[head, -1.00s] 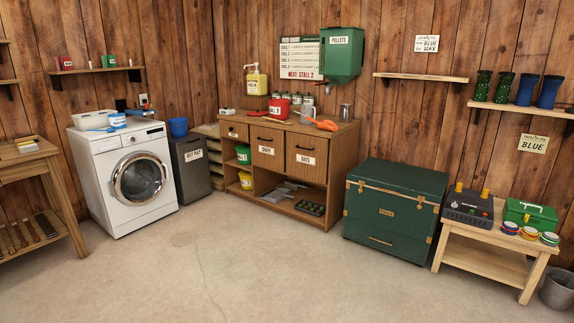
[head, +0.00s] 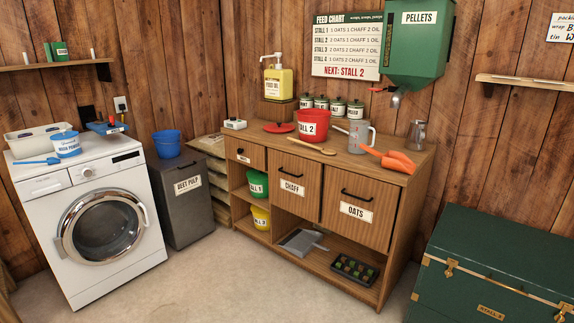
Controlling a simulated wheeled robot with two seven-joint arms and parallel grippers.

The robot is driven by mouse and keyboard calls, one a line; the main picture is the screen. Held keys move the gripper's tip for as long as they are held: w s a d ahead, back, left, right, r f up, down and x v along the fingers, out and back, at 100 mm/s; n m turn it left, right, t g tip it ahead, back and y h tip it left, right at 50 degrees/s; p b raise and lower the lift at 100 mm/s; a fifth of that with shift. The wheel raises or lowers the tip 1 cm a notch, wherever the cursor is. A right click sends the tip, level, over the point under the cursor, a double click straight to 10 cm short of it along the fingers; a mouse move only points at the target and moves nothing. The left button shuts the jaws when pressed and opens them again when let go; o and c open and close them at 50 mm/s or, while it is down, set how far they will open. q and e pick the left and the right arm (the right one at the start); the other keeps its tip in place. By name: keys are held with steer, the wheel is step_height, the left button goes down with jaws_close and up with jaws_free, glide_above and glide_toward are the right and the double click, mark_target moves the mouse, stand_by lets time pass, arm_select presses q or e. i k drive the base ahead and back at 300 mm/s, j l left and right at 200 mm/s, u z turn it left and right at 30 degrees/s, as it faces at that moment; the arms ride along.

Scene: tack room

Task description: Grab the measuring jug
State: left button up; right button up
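The measuring jug (head: 358,137) looks like a grey, semi-clear jug with dark markings on its side. It stands upright on the wooden cabinet's top (head: 330,162), right of the red STALL 2 bucket (head: 313,126) and behind the orange scoop (head: 388,158). A smaller grey metal jug or cup (head: 417,134) stands farther right on the same top. Neither of my grippers is in the head view.
A green trunk (head: 495,265) stands at the right. The floor (head: 235,285) before the cabinet is clear.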

mark_target(359, 130)
steer(key=i+z, duration=0.15)
steer(key=i, duration=0.3)
steer(key=i+j+z, duration=0.1)
steer(key=i, duration=0.35)
steer(key=i+j+z, duration=0.15)
steer(key=i, duration=0.25)
steer(key=i+j+z, duration=0.15)
steer(key=i, duration=0.3)
